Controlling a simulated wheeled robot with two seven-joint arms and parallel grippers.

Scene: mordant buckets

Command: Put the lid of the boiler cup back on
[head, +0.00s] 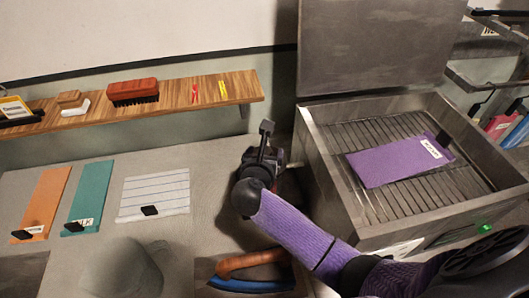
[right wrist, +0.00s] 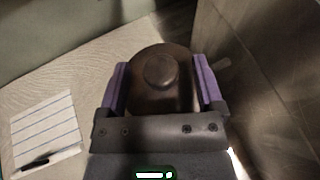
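A dark brown round lid with a raised knob (right wrist: 160,72) shows in the right wrist view. The cup under it is hidden there, so I cannot tell whether the lid sits on one. My right gripper (right wrist: 160,88) has its two purple fingers spread on either side of the lid, wider apart than the knob; no firm hold shows. In the head view my right gripper (head: 263,150) is over the table, left of the metal basin, and hides most of what is by it. My left gripper is not in view.
The metal basin (head: 318,155) with a raised lid (head: 375,45) stands close on the right, a purple packet (head: 400,162) on its rack. A blue iron (head: 252,284) lies in front. Cloth swatches (head: 88,195) and a lined sheet (head: 155,192) lie left. A wooden shelf (head: 185,97) runs behind.

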